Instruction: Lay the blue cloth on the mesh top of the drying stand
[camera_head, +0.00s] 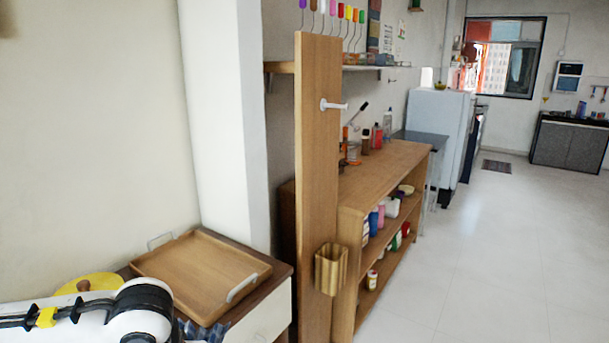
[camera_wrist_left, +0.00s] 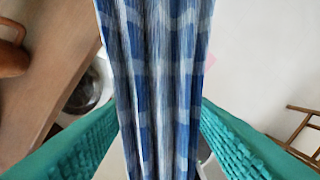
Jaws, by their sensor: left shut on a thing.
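The blue checked cloth (camera_wrist_left: 160,60) hangs in folds through the middle of the left wrist view. The teal fingers of my left gripper (camera_wrist_left: 160,115) are on both sides of it, and the gripper is shut on it. A small part of the cloth (camera_head: 203,331) shows at the bottom of the head view, beside my white left arm. The left gripper itself is out of the head view. I cannot make out the drying stand or its mesh top in either view. My right gripper is not in view.
A wooden tray (camera_head: 195,275) lies on a cabinet at lower left, with a yellow round thing (camera_head: 88,284) beside it. A tall wooden board (camera_head: 318,170) and a shelf unit (camera_head: 385,178) stand beyond. Open floor (camera_head: 500,250) lies right. A wooden frame (camera_wrist_left: 300,135) shows at the wrist view's right.

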